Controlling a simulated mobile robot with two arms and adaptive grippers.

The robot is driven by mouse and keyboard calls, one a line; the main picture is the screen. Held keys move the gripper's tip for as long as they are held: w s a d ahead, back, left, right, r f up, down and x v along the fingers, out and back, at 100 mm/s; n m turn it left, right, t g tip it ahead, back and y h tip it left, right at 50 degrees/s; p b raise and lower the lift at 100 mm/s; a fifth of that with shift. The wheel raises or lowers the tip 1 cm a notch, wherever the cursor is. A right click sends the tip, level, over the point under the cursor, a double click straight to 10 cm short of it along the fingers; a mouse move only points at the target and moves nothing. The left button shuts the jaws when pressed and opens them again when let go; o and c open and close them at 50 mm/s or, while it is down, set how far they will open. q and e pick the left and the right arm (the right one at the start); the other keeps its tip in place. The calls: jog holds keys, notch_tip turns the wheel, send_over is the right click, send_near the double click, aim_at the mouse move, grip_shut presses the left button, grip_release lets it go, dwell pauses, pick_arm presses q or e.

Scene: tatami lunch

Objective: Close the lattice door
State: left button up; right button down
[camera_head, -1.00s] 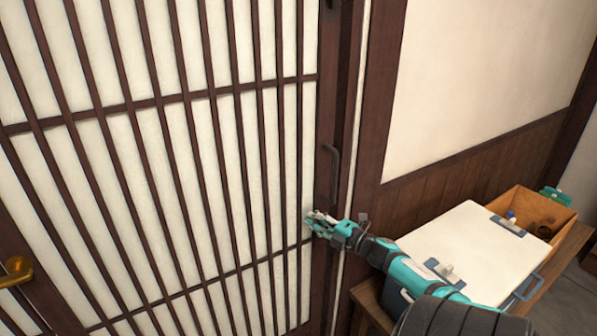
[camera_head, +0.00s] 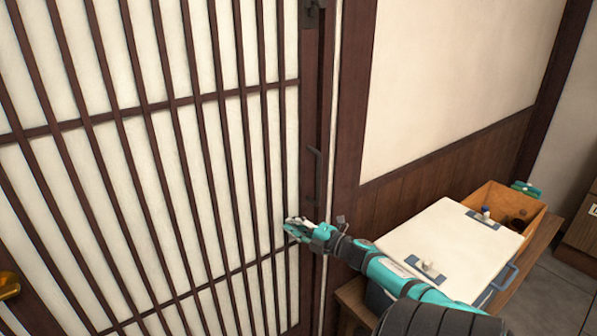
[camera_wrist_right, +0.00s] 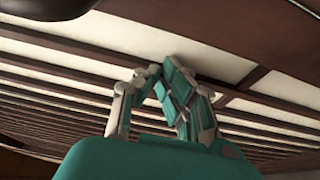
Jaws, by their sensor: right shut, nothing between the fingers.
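The lattice door (camera_head: 190,97) fills the left half of the head view, with dark wooden slats over pale panels. It stands at or close to the dark door post on its right; I cannot tell whether a small gap is left. A dark vertical handle (camera_head: 316,174) is on its right edge. My right gripper (camera_head: 290,229) is shut and empty, below the handle, at the door's right edge. In the right wrist view its fingers (camera_wrist_right: 165,85) are against or very near the lattice; contact is unclear. My left gripper is not in view.
A white cooler box (camera_head: 440,245) with latches stands on a wooden bench (camera_head: 530,246) at the right. A wooden crate (camera_head: 490,196) with small items is behind it, a green object (camera_head: 525,188) beyond. A brass knob (camera_head: 8,285) shows at the far left.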

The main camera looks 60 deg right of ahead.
jog(key=shift+s+a, duration=0.35)
jog(key=shift+a, duration=0.4)
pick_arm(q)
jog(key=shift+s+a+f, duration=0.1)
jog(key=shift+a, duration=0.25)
pick_arm(e)
jog(key=s, duration=0.9)
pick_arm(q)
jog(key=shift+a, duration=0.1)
pick_arm(e)
jog(key=shift+d, duration=0.1)
